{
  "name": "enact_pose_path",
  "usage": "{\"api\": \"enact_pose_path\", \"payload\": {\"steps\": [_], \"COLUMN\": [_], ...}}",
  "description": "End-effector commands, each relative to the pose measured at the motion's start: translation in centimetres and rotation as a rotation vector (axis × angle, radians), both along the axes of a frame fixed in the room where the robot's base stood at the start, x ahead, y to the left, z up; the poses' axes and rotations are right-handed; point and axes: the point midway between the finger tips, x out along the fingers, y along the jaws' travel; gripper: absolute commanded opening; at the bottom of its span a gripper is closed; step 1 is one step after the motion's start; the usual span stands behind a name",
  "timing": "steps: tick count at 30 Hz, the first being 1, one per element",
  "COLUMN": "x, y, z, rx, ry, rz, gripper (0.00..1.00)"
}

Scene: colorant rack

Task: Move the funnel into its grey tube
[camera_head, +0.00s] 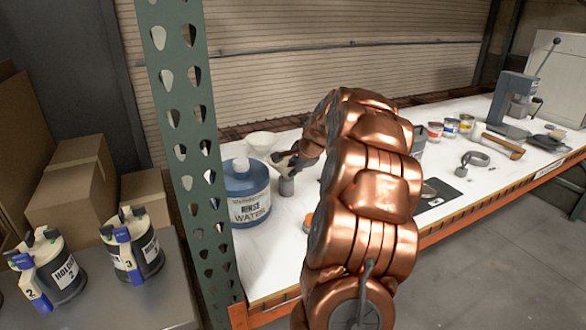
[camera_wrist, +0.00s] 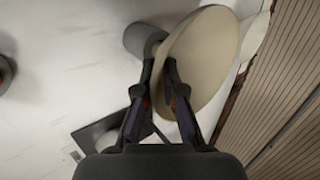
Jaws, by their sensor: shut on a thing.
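The pale cream funnel (camera_wrist: 205,62) is in the wrist view as a wide oval cone just beyond my fingertips. My gripper (camera_wrist: 160,68) is shut on the funnel near its narrow end. In the head view the funnel (camera_head: 281,157) shows in part beside my gripper (camera_head: 293,161). The grey tube (camera_head: 286,186) stands upright on the white bench directly below the funnel. In the wrist view the tube (camera_wrist: 139,38) is at the funnel's left edge. The spout is hidden, so I cannot tell whether it is inside the tube.
A blue rinse water jug (camera_head: 247,190) stands just left of the tube. A perforated green post (camera_head: 187,130) rises at left. My arm hides the bench middle.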

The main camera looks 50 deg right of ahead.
Motion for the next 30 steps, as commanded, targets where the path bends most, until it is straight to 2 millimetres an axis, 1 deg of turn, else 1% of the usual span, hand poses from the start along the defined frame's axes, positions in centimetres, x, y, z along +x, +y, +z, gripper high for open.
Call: {"api": "enact_pose_path", "payload": {"steps": [17,21,22,30], "x": [0.0,0.0,0.0,0.0], "y": [0.0,0.0,0.0,0.0], "z": [-1.2,-1.2,-1.2,-1.1], "rx": [0.001,0.001,0.001,0.001], "ry": [0.001,0.001,0.001,0.001], "rz": [0.001,0.001,0.001,0.001], "gripper": [0.00,0.00,0.09,0.37]}}
